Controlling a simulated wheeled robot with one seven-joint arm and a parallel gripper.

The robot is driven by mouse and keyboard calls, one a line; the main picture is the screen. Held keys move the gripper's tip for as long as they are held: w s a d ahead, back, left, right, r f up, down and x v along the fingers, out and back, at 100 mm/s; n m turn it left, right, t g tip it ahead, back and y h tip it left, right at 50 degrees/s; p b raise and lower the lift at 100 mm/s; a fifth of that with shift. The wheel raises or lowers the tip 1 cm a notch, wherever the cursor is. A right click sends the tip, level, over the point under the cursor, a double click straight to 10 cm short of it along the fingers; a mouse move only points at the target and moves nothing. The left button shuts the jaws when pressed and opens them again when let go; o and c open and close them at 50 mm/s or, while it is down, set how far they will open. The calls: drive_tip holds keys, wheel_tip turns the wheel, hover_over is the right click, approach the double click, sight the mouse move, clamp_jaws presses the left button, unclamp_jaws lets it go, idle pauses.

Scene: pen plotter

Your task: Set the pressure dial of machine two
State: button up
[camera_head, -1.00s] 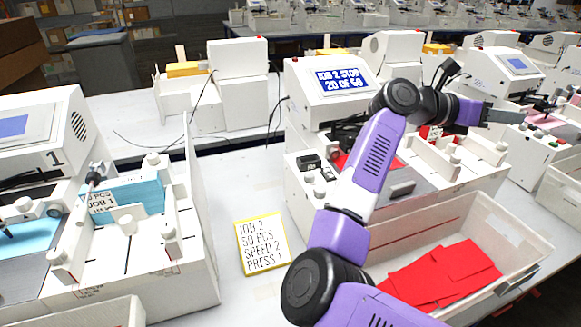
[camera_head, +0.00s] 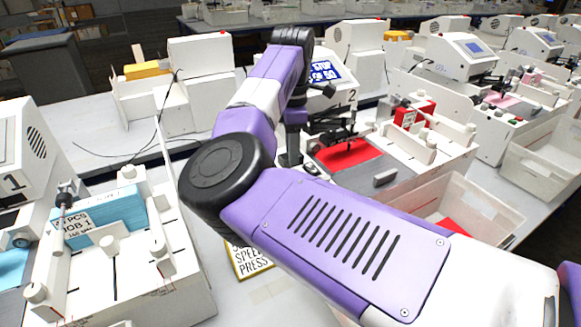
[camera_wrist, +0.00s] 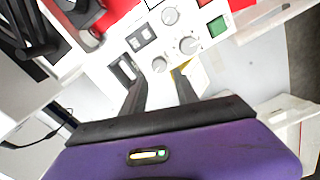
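Machine two (camera_head: 340,105), white with a "2" on its side, stands behind my arm in the head view; its screen (camera_head: 325,72) is partly covered. In the wrist view its white control panel (camera_wrist: 118,48) carries several round dials, including an upper dial (camera_wrist: 170,16), a right dial (camera_wrist: 189,45) and a lower dial (camera_wrist: 159,65). Their labels are too small to read. My gripper (camera_wrist: 160,79) is open, with its fingers on either side of the lower dial in the picture; I cannot tell whether they touch it. The yellow-edged job card (camera_head: 250,263) is partly hidden by my arm.
A green button (camera_wrist: 217,27) and a rocker switch (camera_wrist: 140,37) sit close to the dials. Red sheets (camera_head: 345,154) lie on machine two. A bin (camera_head: 485,212) stands in front of it. Machine one (camera_head: 110,270), with blue cards, is at left.

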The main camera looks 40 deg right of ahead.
drive_tip(key=shift+d+f+p, duration=0.1)
drive_tip(key=shift+f+p, duration=0.3)
drive_tip(key=shift+f, duration=2.55)
drive_tip(key=shift+s, duration=0.1)
clamp_jaws()
